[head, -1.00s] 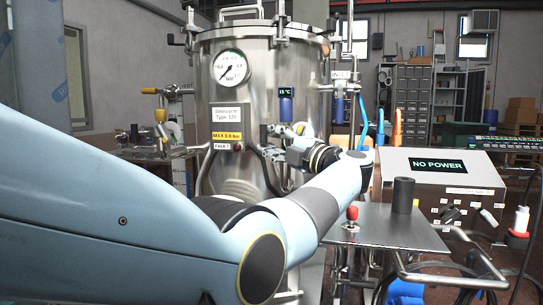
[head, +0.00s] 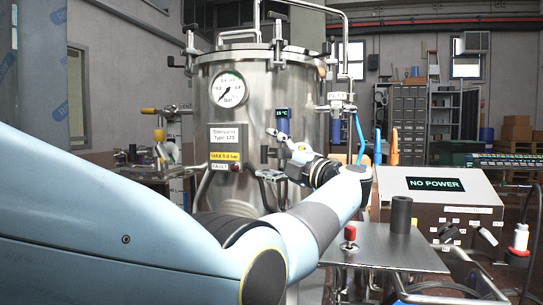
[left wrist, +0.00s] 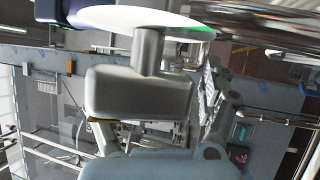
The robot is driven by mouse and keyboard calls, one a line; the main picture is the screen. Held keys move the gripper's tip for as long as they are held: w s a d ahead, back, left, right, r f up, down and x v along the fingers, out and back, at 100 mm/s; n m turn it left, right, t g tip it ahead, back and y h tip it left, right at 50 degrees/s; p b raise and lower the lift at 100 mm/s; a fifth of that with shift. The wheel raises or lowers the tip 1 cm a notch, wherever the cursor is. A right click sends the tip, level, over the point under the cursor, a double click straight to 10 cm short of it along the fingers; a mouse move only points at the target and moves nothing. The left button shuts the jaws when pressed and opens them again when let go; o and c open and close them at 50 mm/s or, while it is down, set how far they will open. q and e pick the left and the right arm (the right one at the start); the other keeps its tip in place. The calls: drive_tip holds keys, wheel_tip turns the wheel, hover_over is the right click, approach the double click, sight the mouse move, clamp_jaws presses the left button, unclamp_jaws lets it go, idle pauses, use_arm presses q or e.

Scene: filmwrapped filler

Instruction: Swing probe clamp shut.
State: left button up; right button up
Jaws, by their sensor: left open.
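The blue probe (head: 283,124) with its small lit display sits on the front of the steel vessel (head: 240,120). My left gripper (head: 279,138) is open just below it, its fingers pointing left toward the vessel. I cannot tell whether it touches anything. A grey bracket (head: 269,175) with dark parts is on the vessel front below the gripper. I cannot make out for certain which part is the probe clamp or how far it is swung. In the left wrist view a grey metal block (left wrist: 138,95) with a stem fills the middle. My right gripper does not show.
A round pressure gauge (head: 228,90) is on the vessel, left of the probe. A metal shelf (head: 385,248) at right holds a black cylinder (head: 400,214) and a red-topped knob (head: 350,234). Behind it stands a control box (head: 440,205) reading NO POWER.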

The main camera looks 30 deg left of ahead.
use_arm(q)
drive_tip(key=shift+s+d+f, duration=0.1)
drive_tip(key=shift+d+f, duration=0.15)
drive_tip(key=shift+d, duration=0.1)
drive_tip(key=v, duration=0.6)
drive_tip(key=shift+d, duration=0.35)
drive_tip(key=shift+s, duration=0.1)
